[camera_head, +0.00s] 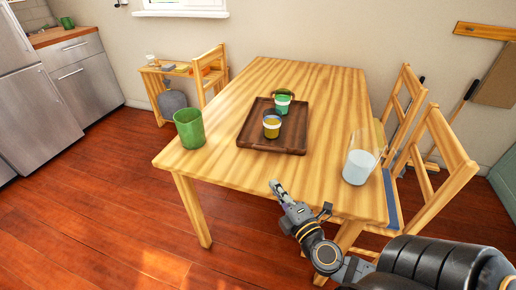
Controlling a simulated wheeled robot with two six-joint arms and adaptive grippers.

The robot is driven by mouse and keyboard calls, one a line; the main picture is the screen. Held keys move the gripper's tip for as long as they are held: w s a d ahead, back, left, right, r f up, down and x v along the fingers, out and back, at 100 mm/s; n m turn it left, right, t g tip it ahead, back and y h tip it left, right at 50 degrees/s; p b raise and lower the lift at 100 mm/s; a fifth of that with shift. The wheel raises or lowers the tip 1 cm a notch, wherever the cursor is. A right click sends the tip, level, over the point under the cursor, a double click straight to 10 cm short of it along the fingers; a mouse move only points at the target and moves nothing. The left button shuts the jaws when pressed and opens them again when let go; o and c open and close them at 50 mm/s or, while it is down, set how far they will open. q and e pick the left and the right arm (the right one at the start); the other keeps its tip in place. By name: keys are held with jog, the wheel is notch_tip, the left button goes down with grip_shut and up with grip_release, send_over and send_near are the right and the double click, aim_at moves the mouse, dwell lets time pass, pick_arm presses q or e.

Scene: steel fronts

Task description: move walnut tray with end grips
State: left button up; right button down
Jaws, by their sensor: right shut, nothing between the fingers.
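The walnut tray (254,139) is a dark brown rectangle lying flat on the wooden table (320,92). A cup with a yellow-brown band (272,127) stands on its front part. A green and white cup (283,103) stands near its far edge. My right gripper (275,186) is shut and empty at the table's front edge, apart from the tray and nearer to me. My left gripper is not in view.
A green tumbler (189,129) stands on the table left of the tray. A clear glass with whitish contents (359,166) stands at the front right. Wooden chairs (437,160) stand along the right side. Open floor (95,220) lies left of the table.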

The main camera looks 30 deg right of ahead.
jog(key=p, duration=0.4)
send_near(258, 150)
jog(key=w, duration=0.1)
jog(key=w+a, duration=0.2)
jog(key=shift+r, duration=0.3)
jog(key=shift+w+d+f, duration=0.2)
jog(key=shift+w+d, duration=0.35)
jog(key=shift+d, duration=0.05)
jog(key=shift+w+d+f, duration=0.15)
jog(key=shift+w+d, duration=0.4)
jog(key=shift+d, duration=0.1)
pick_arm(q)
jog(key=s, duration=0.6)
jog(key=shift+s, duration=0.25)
pick_arm(e)
jog(key=shift+w+d, duration=0.2)
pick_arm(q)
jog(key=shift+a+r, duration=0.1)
